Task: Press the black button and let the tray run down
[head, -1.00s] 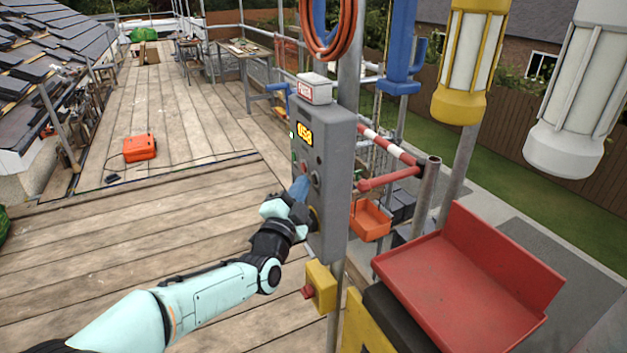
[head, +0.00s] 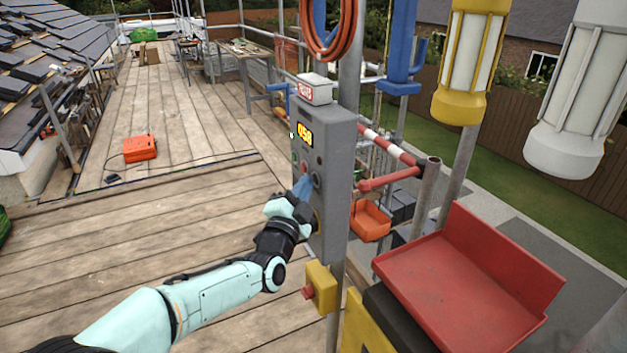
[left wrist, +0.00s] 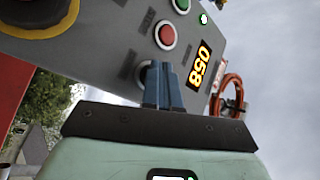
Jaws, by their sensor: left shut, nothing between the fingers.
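The grey control box (head: 325,150) stands on a post, with a lit yellow display (head: 306,135). In the left wrist view the display reads 058 (left wrist: 200,65). A red button (left wrist: 165,35) and a green button (left wrist: 181,5) show there. My left gripper (head: 302,188) is shut and empty, its blue fingertips (left wrist: 162,70) at the panel below the red button. A dark round edge (left wrist: 143,72) shows beside the tips; the fingers hide most of it, and I cannot tell if they touch. A red tray (head: 450,280) is at right; an orange tray (head: 370,221) hangs behind the box. My right gripper is not visible.
A yellow box with a red knob (head: 320,288) sits below the control box. A red-and-white barrier (head: 390,150) and scaffold poles stand behind. An orange case (head: 139,148) lies on the plank deck (head: 190,200), which is mostly clear at left.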

